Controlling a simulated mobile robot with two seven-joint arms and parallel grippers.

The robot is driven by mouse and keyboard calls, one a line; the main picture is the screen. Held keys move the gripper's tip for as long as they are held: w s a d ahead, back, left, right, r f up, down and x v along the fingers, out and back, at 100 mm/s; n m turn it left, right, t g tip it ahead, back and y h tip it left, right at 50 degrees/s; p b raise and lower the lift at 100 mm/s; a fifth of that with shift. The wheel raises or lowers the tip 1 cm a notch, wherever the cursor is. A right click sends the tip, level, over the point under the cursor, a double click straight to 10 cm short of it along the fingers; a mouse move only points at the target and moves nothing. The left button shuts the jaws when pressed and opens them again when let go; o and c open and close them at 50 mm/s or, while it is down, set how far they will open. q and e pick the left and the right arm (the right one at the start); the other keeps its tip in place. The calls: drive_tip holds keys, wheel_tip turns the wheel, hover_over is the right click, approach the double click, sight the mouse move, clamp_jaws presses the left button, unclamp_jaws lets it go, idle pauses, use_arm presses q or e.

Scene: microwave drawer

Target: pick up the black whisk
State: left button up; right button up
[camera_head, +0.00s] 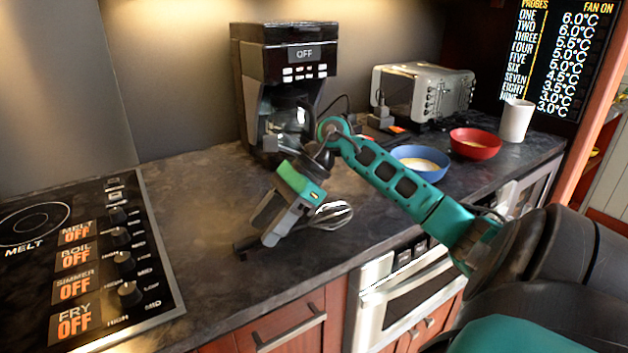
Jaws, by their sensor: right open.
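The black whisk (333,215) lies on the dark countertop near its front edge. Its wire head points right and its black handle shows at the left end; the middle is hidden behind my right gripper. My right gripper (260,233) is open and points down and left over the whisk's handle. Whether its fingers are on both sides of the handle I cannot tell. My left gripper is not in view.
A cooktop (85,255) with knobs is at the left. A coffee maker (283,80), a toaster (423,95), a blue bowl (420,162), a red bowl (475,143) and a white cup (516,120) stand behind my arm. The counter between cooktop and whisk is clear.

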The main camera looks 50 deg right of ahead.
sight(256, 238)
drive_tip(key=shift+x, duration=1.85)
drive_tip(key=shift+a+r, duration=0.1)
clamp_jaws()
